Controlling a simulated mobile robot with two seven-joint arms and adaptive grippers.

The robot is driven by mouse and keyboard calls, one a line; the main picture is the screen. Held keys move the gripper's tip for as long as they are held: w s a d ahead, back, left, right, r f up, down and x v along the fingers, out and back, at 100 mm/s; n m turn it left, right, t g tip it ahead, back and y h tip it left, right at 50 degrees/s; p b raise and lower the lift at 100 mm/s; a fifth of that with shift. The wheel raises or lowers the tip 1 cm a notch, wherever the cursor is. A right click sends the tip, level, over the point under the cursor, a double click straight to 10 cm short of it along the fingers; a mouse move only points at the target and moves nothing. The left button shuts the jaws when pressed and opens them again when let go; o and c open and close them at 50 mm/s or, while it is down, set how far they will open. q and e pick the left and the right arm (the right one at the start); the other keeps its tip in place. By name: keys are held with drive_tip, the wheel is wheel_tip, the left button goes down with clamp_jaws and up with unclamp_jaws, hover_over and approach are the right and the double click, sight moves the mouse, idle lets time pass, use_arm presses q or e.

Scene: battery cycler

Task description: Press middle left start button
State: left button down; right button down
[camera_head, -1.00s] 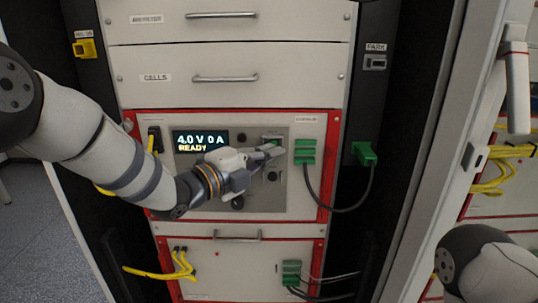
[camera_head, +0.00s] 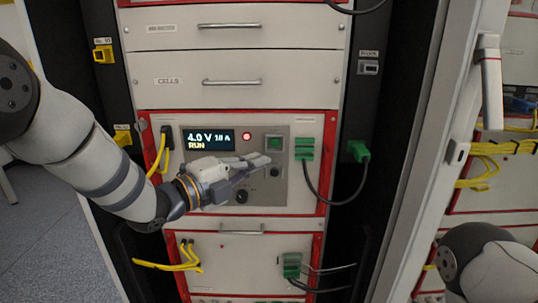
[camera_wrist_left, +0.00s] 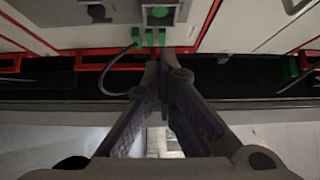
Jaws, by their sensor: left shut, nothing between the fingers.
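The red-framed middle unit (camera_head: 300,195) carries a display (camera_head: 208,139) reading 4.0 V, about 1.0 A and RUN. A round red light (camera_head: 247,136) glows beside it. The green square start button (camera_head: 274,143) sits on the grey control plate, and a green button also shows at the top of the left wrist view (camera_wrist_left: 159,12). My left gripper (camera_head: 266,160) is shut and empty, its fingertips just below the button in the head view and apart from it. Its closed fingers (camera_wrist_left: 166,54) fill the middle of the left wrist view. My right gripper is out of view.
Green connectors (camera_head: 304,148) and a black cable (camera_head: 325,198) are right of the button. Yellow cables (camera_head: 163,150) hang left of the display. A black knob (camera_head: 242,197) is below my gripper. Drawers with handles (camera_head: 232,83) are above, and another red-framed unit (camera_head: 235,262) is below.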

use_arm(q)
drive_tip(key=v, duration=0.4)
drive_tip(key=shift+s+a+f, duration=0.1)
drive_tip(key=shift+a+f, duration=0.05)
drive_tip(key=shift+a, duration=0.1)
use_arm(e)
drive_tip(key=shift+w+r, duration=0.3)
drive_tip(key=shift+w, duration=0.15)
